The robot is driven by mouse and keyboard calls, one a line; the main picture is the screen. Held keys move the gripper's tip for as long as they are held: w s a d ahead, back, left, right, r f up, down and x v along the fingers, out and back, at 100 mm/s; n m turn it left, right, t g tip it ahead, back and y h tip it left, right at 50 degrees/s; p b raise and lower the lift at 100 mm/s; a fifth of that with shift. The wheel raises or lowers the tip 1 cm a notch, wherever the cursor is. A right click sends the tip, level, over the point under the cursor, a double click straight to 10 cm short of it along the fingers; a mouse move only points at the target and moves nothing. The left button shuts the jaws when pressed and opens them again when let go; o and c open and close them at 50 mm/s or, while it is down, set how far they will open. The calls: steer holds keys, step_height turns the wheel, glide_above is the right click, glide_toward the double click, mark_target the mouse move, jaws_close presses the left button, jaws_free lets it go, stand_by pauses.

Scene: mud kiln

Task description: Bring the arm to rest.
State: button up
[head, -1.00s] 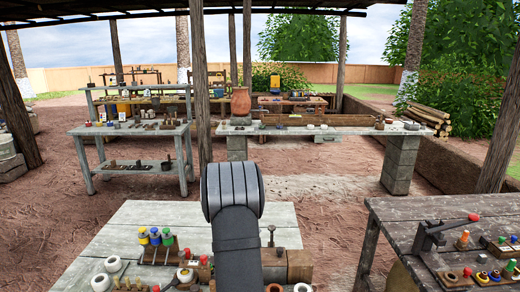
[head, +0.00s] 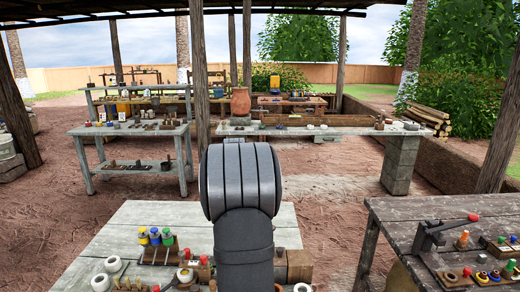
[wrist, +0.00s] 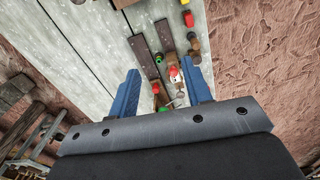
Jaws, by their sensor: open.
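My gripper (wrist: 164,72) shows in the wrist view with its two blue fingers spread wide apart. It is open, and nothing is held between the fingers. It points toward the pale plank table, and small tools and coloured pieces appear beyond and between the fingers. In the head view my dark grey arm rises over the near table (head: 140,222), and the gripper itself is hidden there.
Coloured spools (head: 154,236) and small tools cover the front of the near table. Bare dirt lies between the near tables and those behind. A wooden post (head: 201,90) stands behind my arm.

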steer(key=s+d+r+m, duration=0.3)
steer(key=s+d+r, duration=0.1)
steer(key=d, duration=0.4)
steer(key=shift+s+t, duration=0.3)
steer(key=shift+s, duration=0.05)
